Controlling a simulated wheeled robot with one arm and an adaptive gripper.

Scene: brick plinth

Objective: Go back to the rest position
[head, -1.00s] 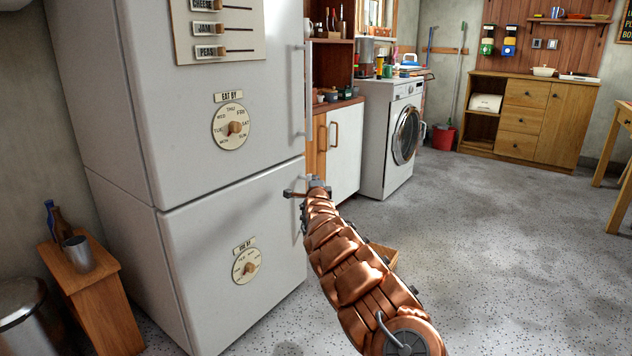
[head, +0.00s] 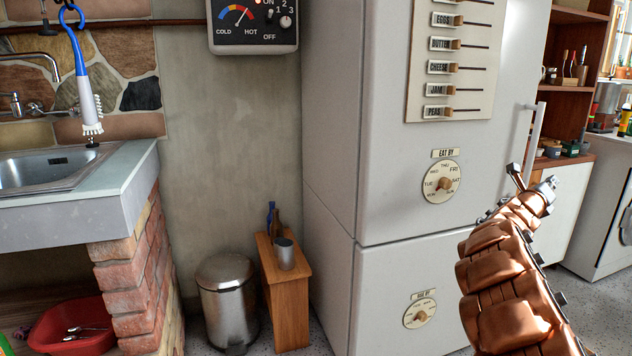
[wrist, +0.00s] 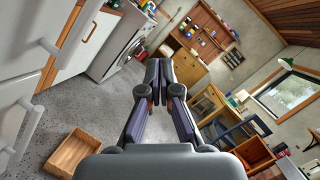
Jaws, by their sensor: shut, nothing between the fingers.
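My gripper (wrist: 158,78) shows in the wrist view with its two dark fingers together at the tips and nothing between them. In the head view my copper-coloured arm rises at the right, in front of the white fridge (head: 335,150). The arm's far end is near the fridge's right edge and its long handle (head: 534,125). The fingers cannot be made out clearly there.
A brick plinth (head: 130,275) bears the sink counter at left. A metal bin (head: 228,295) and a small wooden stand (head: 288,300) with bottles and a cup are beside the fridge. A wooden crate (wrist: 82,152) lies on the floor in the wrist view.

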